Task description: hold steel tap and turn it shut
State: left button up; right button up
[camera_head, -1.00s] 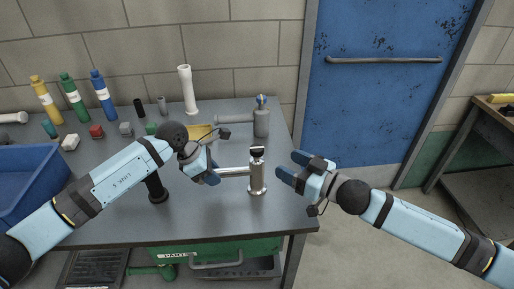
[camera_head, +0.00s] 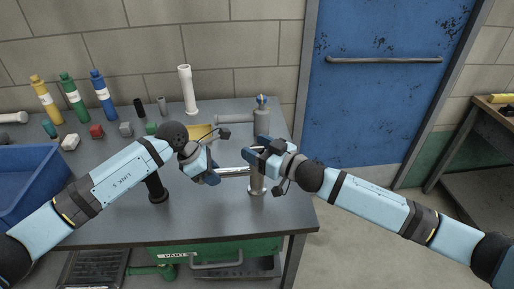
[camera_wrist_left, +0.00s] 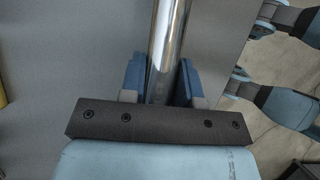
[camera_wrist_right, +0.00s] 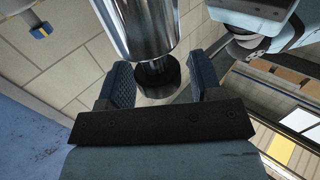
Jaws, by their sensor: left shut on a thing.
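The steel tap (camera_head: 257,187) stands upright near the right front of the grey table, its spout pointing left. My left gripper (camera_head: 213,176) is shut on the spout; in the left wrist view the shiny pipe (camera_wrist_left: 165,45) runs between its fingers. My right gripper (camera_head: 254,157) is at the tap's top, hiding the black handle in the head view. In the right wrist view its fingers are apart, with the steel body (camera_wrist_right: 140,25) and the black end piece (camera_wrist_right: 157,77) in line between them. I cannot tell whether they touch it.
A grey metal tap-like fitting (camera_head: 261,122) stands just behind, with a white pipe (camera_head: 187,88) farther back. Black stand (camera_head: 156,189), small blocks and coloured bottles (camera_head: 103,93) are to the left. A blue bin (camera_head: 30,182) sits at the left edge.

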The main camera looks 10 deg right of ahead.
jog(key=c, duration=0.7)
jog(key=shift+c, duration=0.2)
jog(key=shift+m+t+h, duration=0.3)
jog(key=shift+t, duration=0.1)
jog(key=shift+s+a+m+t+h, duration=0.1)
jog(key=shift+a+m+t+h, duration=0.1)
jog(key=shift+m+t+h, duration=0.7)
jog(key=m+t+h, duration=0.1)
jog(key=m+h, duration=0.1)
jog(key=h, duration=0.1)
jog(key=shift+t, duration=0.3)
jog(key=shift+r+m+t+h, duration=0.1)
jog(key=shift+m+t+h, duration=0.5)
jog(key=shift+m+h, duration=1.25)
jog(key=shift+d+h, duration=0.1)
jog(key=shift+h, duration=0.65)
jog(key=shift+d, duration=0.15)
jog(key=o, duration=0.9)
